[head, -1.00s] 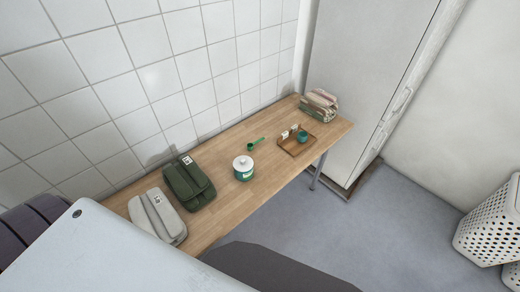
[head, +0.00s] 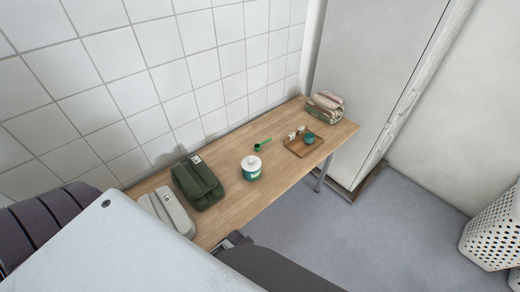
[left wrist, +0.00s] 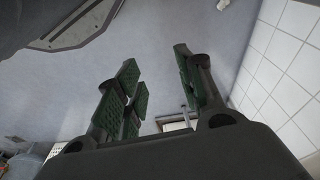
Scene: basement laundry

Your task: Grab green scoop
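The green scoop (head: 263,145) lies on the wooden table (head: 292,170) near the tiled wall, behind the white-lidded jar. No gripper is near it in the head view. My left gripper (left wrist: 156,58) shows in the left wrist view with its green-padded fingers spread apart and nothing between them. The scoop cannot be made out in that view. My right gripper cannot be seen in either view.
A white-lidded jar (head: 251,168) stands in front of the scoop. A wooden tray with a teal cup (head: 309,138) and folded cloths (head: 325,107) are to the right, beside a tall cabinet (head: 372,80).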

